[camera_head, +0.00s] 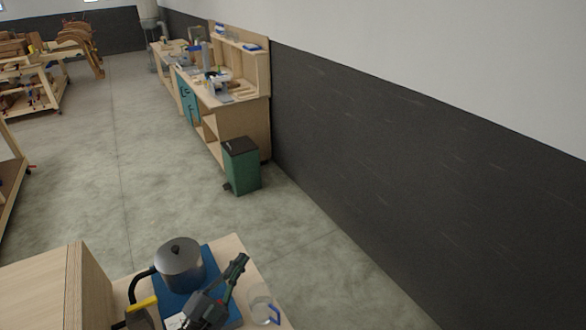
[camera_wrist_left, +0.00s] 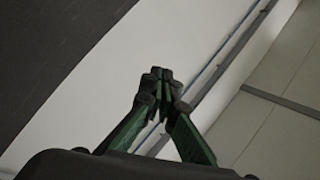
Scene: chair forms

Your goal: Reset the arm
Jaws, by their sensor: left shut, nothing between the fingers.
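My left gripper (camera_head: 243,258) has dark green fingers and shows low in the head view, over the near workbench. It points up and to the right, beside a metal pot. In the left wrist view the fingertips of my left gripper (camera_wrist_left: 160,75) meet, with nothing between them. Behind them are only wall and ceiling surfaces. My right gripper is not in view.
The silver lidded pot (camera_head: 180,268) stands on a blue mat (camera_head: 212,257) on the near bench (camera_head: 240,247). A pale ring-shaped item (camera_head: 263,307) lies to the right. A green bin (camera_head: 241,168) stands beyond, by a long workbench (camera_head: 249,127). The floor between is clear.

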